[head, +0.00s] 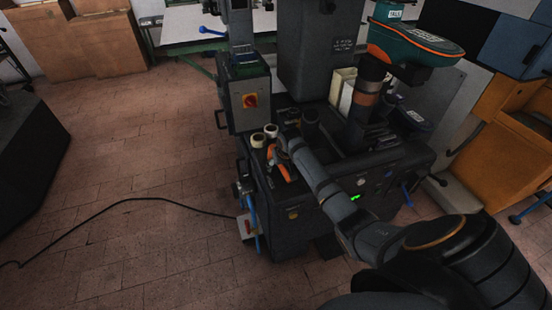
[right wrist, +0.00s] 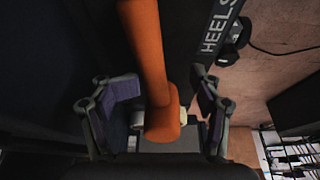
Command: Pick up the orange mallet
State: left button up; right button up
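The orange mallet (head: 284,171) lies on the dark top of the heel press (head: 300,205), near its front left edge. In the right wrist view the mallet (right wrist: 148,55) runs from the top edge down to a thicker orange end between my fingers. My right gripper (head: 280,146) is at the mallet in the head view, partly hidden by my arm. In the right wrist view my right gripper (right wrist: 164,92) is open, one finger on each side of the mallet, with visible gaps. Pale pieces show behind the orange end. My left gripper is in neither view.
Two cream round pieces (head: 257,140) stand beside the mallet. A control box with a red switch (head: 250,101) rises behind them. A green-orange machine head (head: 415,43) overhangs the right side. A black cable (head: 120,202) crosses the open brick floor at left.

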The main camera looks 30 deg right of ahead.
jog(key=shift+a+f, duration=0.25)
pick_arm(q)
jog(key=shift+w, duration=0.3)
pick_arm(e)
jog(key=shift+s, duration=0.1)
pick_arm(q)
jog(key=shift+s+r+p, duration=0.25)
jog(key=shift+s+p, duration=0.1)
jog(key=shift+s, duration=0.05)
pick_arm(e)
jog(key=shift+d, duration=0.1)
grip_shut()
jog(key=shift+b, duration=0.55)
notch_tip(320, 180, up, 9)
jog(key=shift+r+p, duration=0.2)
jog(key=shift+p, duration=0.85)
jog(key=shift+r, duration=0.5)
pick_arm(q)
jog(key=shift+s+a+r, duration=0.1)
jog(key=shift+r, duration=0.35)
